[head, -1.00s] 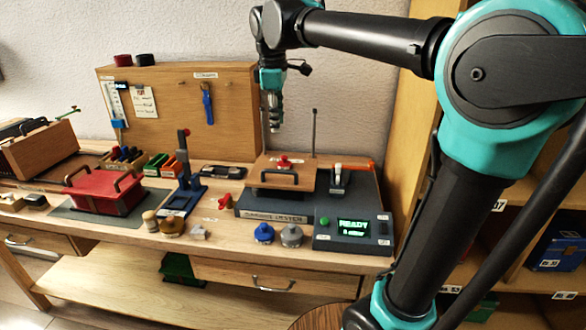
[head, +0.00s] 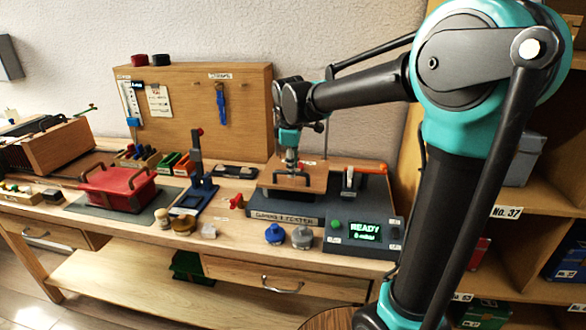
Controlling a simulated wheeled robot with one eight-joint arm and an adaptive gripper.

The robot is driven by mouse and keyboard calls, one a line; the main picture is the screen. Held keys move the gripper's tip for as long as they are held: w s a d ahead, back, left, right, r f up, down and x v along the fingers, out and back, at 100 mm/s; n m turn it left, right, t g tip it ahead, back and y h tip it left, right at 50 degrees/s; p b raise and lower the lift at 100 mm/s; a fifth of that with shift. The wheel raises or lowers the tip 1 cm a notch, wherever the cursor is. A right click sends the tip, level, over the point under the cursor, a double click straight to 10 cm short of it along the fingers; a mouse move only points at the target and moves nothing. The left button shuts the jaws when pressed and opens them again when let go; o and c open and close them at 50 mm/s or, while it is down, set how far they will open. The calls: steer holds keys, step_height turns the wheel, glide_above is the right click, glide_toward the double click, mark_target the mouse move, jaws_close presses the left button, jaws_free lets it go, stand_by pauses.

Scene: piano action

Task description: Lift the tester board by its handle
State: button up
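The tester board (head: 312,176) is a brown wooden plate lying on the dark grey tester base (head: 350,213). Its dark bar handle (head: 291,178) stands near the front edge. My gripper (head: 291,168) points down from above, with its tip at or just behind the handle. The fingers are small and partly blend with the handle, so I cannot tell whether they touch it or are open. The tester's display (head: 366,229) reads READY in green.
A red-orange lever (head: 369,169) stands right of the board. Blue (head: 274,234) and grey (head: 302,237) knobbed pieces sit in front. A blue stand (head: 196,190) and a red box (head: 119,187) are to the left. The wooden tool panel (head: 240,110) rises behind.

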steer(key=shift+f, duration=0.55)
jaws_close()
